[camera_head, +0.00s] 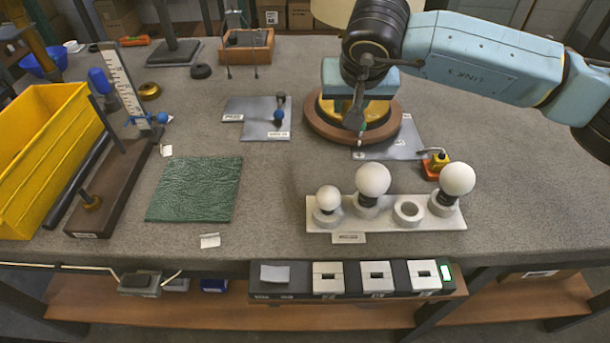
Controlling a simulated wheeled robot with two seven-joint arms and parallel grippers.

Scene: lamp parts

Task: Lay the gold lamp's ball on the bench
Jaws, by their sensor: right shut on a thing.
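The gold lamp stands at the back centre: its round wooden base (322,128) with a gold part (381,112) on it shows, and a beige shade (333,10) is partly visible at the top edge. My right arm hides much of the lamp. My right gripper (358,120) points down in front of the gold part, above the base. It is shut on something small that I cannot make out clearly. I cannot pick out the lamp's ball for certain. The grey bench (275,180) is bare around its middle. My left gripper is not in view.
A white rack (330,222) at the front holds three round bulbs and has one empty ring. A green mat (195,190), a yellow bin (40,150) and a ruler stand (115,185) are to the left. A small yellow-orange thing (436,165) lies right of the lamp.

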